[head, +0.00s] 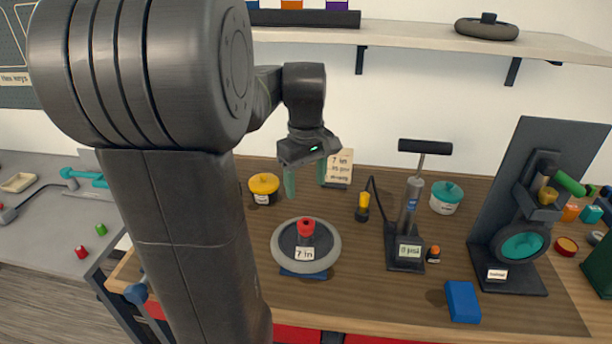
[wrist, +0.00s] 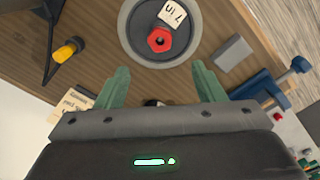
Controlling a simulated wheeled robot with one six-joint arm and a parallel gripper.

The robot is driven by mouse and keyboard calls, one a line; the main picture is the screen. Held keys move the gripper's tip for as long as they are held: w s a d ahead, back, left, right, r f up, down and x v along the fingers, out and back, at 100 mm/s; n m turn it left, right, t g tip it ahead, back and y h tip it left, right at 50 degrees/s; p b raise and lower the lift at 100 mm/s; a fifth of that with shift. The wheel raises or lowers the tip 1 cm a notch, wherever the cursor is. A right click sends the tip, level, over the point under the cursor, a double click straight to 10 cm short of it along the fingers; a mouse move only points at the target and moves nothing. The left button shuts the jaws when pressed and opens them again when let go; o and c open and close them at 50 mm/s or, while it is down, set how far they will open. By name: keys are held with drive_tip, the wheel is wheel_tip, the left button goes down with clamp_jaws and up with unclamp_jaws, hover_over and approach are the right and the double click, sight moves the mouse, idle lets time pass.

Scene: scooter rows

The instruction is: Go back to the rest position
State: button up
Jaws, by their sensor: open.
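My gripper (head: 306,178) is open and empty, held above the back of the wooden workbench (head: 370,300). Its two green fingers (wrist: 160,92) stand wide apart in the wrist view, with nothing between them. In front of and below it, a grey wheel (head: 333,259) lies on a blue stand, with a red-capped piece (head: 306,228) at its centre and a tag reading "7 in". The wheel also shows at the top of the wrist view (wrist: 128,30), apart from the fingers. My arm covers the left part of the bench in the head view.
A pump (head: 411,205) with a black handle stands right of the wheel. A yellow tin (head: 264,186), a small card stand (head: 339,165) and a teal-lidded tub (head: 446,198) are near the back. A blue block (head: 462,301) lies at the front. A shelf (head: 420,38) runs above.

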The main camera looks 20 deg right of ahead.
sight(306, 222)
drive_tip(key=shift+r, duration=0.65)
wheel_tip(306, 222, down, 14)
drive_tip(key=shift+r+p, duration=0.1)
drive_tip(key=shift+p, duration=0.3)
drive_tip(key=shift+r, duration=0.3)
drive_tip(key=shift+f, duration=0.15)
wheel_tip(306, 222, up, 14)
drive_tip(key=f, duration=0.1)
wheel_tip(306, 222, down, 13)
drive_tip(key=shift+f, duration=0.2)
wheel_tip(306, 222, up, 9)
drive_tip(key=p, duration=0.6)
drive_tip(key=shift+f, duration=0.15)
